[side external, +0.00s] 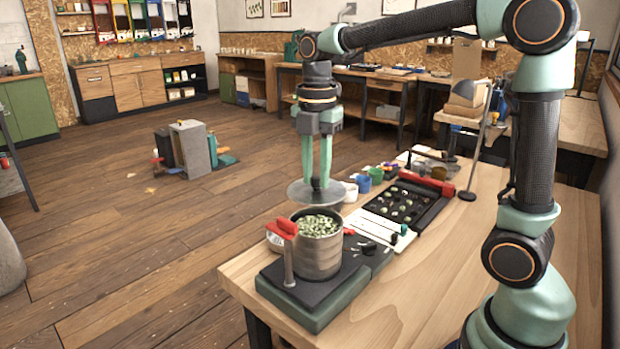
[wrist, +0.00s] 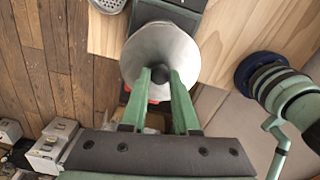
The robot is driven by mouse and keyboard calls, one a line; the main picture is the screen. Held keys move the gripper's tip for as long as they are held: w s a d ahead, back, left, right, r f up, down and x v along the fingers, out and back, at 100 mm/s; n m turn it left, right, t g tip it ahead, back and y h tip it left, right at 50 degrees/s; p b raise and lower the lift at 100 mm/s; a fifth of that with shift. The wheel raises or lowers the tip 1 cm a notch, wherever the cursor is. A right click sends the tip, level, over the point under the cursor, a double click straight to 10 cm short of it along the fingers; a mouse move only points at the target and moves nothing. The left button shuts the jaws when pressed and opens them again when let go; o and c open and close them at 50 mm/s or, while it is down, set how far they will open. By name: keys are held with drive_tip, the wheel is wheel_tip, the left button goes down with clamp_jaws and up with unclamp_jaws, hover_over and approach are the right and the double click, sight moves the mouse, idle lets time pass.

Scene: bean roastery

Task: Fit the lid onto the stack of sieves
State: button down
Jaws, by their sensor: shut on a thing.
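My gripper (side external: 316,180) is shut on the dark knob of the grey metal lid (side external: 303,194). It holds the lid in the air, roughly level, just above and behind the stack of sieves. The stack of sieves (side external: 318,258) is a grey ribbed cylinder, open at the top, with green beans showing inside. It stands on a dark green-edged base. In the wrist view the round lid (wrist: 183,45) lies between and beyond my fingertips (wrist: 160,75) and hides what is under it.
A red-handled clamp post (side external: 289,262) rises from the base close beside the stack. A black tray of round pieces (side external: 402,203), small coloured cups (side external: 364,184) and a lamp stand (side external: 467,194) are on the bench behind. The bench front right is clear.

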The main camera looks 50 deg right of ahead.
sight(316, 190)
drive_tip(key=shift+f, duration=2.75)
drive_tip(key=shift+f, duration=0.6)
drive_tip(key=c, duration=0.9)
unclamp_jaws()
drive_tip(key=shift+c, duration=0.2)
drive_tip(key=shift+r, duration=0.1)
drive_tip(key=shift+r, duration=5.45)
drive_tip(key=shift+s, duration=0.1)
